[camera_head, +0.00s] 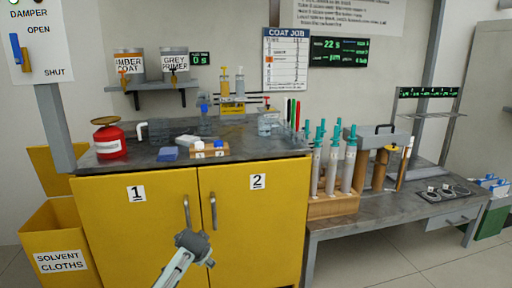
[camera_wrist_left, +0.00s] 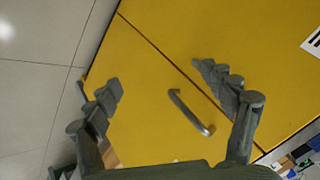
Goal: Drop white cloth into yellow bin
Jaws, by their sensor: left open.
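The yellow bin (camera_head: 52,232), labelled SOLVENT CLOTHS, stands on the floor at the far left with its lid (camera_head: 46,168) raised. A small whitish item (camera_head: 187,140) lies on the cabinet top and may be the white cloth; it is too small to be sure. My left gripper (camera_head: 193,243) is in front of the yellow cabinet doors, below the worktop and right of the bin. In the left wrist view its fingers (camera_wrist_left: 158,75) are spread and empty, with a door handle (camera_wrist_left: 190,112) beyond them. My right gripper is not in view.
The yellow cabinet (camera_head: 140,225) has closed doors numbered 1 and 2. On its top are a red can (camera_head: 110,145), a blue item (camera_head: 168,154) and a wooden block (camera_head: 210,152). A rack of syringes (camera_head: 333,205) stands to the right.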

